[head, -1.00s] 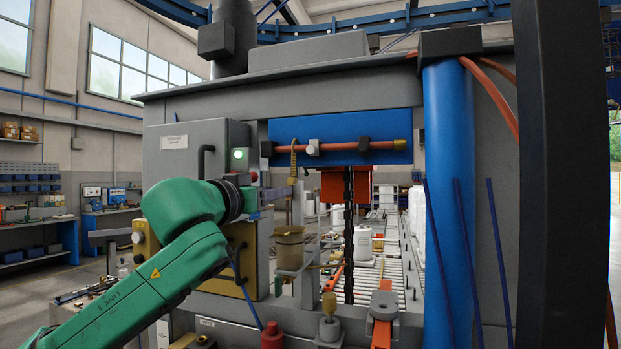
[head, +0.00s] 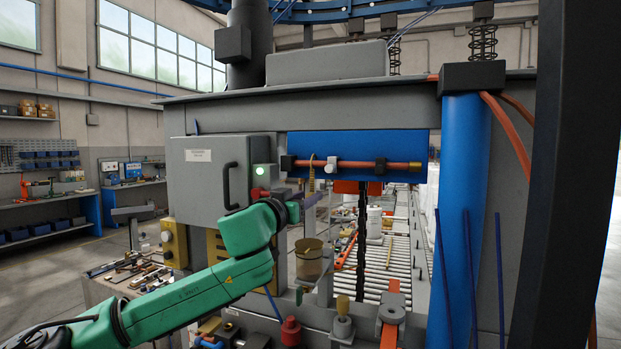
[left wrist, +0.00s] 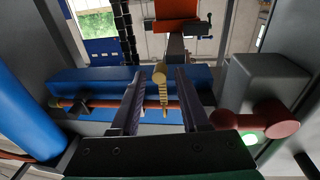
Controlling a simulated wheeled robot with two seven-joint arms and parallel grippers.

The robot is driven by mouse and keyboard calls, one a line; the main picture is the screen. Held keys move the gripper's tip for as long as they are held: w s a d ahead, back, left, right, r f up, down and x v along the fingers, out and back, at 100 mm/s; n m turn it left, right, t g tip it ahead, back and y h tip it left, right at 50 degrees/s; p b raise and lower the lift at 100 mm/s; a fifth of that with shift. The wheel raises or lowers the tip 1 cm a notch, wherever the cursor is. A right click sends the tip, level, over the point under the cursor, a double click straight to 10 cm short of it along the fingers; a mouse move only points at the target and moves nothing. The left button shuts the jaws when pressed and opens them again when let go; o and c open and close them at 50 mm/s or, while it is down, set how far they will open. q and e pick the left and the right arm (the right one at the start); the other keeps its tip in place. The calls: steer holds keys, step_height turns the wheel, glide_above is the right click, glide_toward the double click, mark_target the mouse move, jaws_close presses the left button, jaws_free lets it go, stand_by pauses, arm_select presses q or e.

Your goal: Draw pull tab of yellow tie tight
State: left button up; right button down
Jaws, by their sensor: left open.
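The yellow tie (head: 311,178) hangs from the orange bar on the blue beam in the head view. In the left wrist view the tie (left wrist: 163,94) shows between the finger lines, with a rounded yellow end (left wrist: 158,74) that looks like its pull tab. My left gripper (head: 314,199) is at the tie's lower end in the head view, partly hidden by its own wrist. In the left wrist view its two dark fingers (left wrist: 160,92) stand apart, one on each side of the tie; I cannot tell whether they touch it. My right gripper is out of view.
The orange bar (head: 350,164) carries dark clamps and a white one. A grey cabinet (head: 212,178) with a green lamp is left of the tie. A tan cup (head: 309,258) stands below the gripper. A dark chain (head: 362,235) hangs to the right, before a roller conveyor.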

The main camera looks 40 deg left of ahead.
arm_select(q)
steer(key=shift+f, duration=0.1)
steer(key=shift+w, duration=0.2)
jaws_close()
steer(key=shift+f, duration=0.1)
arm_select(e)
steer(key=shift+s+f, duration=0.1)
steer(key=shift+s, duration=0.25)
